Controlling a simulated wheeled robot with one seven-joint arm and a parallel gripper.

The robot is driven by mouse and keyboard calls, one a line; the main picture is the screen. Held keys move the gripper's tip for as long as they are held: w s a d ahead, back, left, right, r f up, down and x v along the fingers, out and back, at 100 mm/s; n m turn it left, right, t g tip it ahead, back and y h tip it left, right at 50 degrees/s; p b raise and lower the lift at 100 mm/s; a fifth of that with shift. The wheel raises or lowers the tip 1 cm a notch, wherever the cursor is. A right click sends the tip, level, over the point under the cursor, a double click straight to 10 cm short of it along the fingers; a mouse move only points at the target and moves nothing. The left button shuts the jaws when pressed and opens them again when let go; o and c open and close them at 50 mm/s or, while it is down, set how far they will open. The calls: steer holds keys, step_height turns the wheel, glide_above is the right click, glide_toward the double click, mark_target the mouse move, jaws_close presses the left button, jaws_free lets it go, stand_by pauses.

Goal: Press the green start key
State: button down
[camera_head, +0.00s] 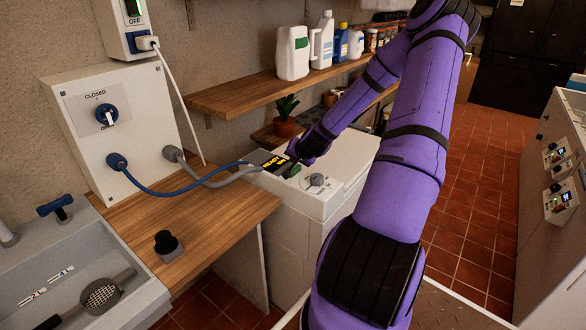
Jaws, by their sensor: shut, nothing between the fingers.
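A white machine (330,197) stands right of the wooden counter. Its top carries a small dark display (271,163) with yellow lettering that reads READY, and a round grey knob (317,181). A small green key (294,171) shows in part beside the display, close under my gripper. My purple arm reaches down over the machine from the right. My gripper (292,164) is shut and empty, with its dark tips low over the panel at the key. I cannot tell whether the tips touch the key.
A wall box (140,135) with a blue rotary switch marked CLOSED feeds blue and grey hoses to the machine. A shelf (235,97) with bottles and jars hangs above. A potted plant (285,126) stands behind the machine. A sink (60,270) is at lower left.

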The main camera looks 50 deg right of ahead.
steer(key=shift+f, duration=0.2)
steer(key=shift+f, duration=0.25)
steer(key=shift+f, duration=0.35)
stand_by(0.9)
steer(key=shift+r, duration=0.8)
steer(key=shift+r, duration=2.5)
